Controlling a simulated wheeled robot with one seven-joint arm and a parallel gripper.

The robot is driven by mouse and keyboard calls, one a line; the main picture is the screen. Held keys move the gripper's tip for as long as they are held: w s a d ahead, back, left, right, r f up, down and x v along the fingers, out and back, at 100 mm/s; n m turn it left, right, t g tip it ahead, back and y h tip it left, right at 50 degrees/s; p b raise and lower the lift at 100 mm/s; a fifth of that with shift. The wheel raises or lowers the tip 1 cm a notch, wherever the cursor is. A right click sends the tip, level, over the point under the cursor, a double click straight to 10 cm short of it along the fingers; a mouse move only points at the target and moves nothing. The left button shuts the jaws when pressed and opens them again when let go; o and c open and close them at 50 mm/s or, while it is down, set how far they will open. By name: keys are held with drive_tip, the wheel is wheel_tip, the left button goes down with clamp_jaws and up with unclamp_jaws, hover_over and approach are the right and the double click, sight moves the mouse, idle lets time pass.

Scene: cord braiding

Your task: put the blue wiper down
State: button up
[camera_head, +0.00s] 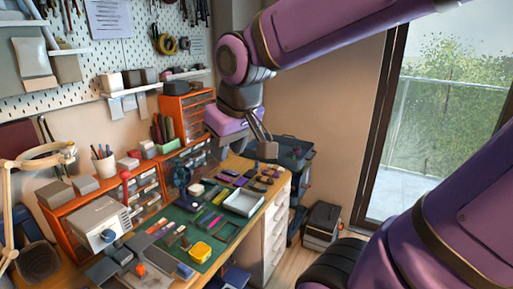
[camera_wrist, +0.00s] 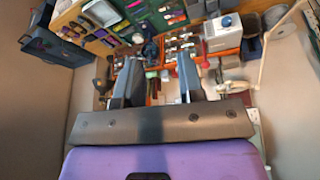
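My gripper (camera_head: 262,140) hangs high over the far right part of the workbench, near the wall. In the wrist view its two dark fingers (camera_wrist: 159,68) stand apart, and I see nothing held between them. I cannot clearly make out a blue wiper in either view. A small blue block (camera_head: 185,271) lies near the front of the bench, but I cannot tell what it is. The green mat (camera_head: 172,213) on the bench carries a white tray (camera_head: 244,202), a yellow box (camera_head: 201,252) and several small coloured tools.
Orange drawer units (camera_head: 188,118) and a pegboard (camera_head: 125,50) line the wall. A grey machine (camera_head: 100,222) and a lamp (camera_head: 40,160) stand at left. A dark bin (camera_head: 291,152) is beyond the bench's right end. The air around my gripper looks clear.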

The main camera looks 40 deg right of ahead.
drive_tip(key=s+r, duration=0.2)
drive_tip(key=s, duration=0.5)
drive_tip(key=shift+s+d+t, duration=0.2)
drive_tip(key=shift+s+t, duration=0.2)
drive_tip(key=shift+o, duration=0.3)
idle(0.6)
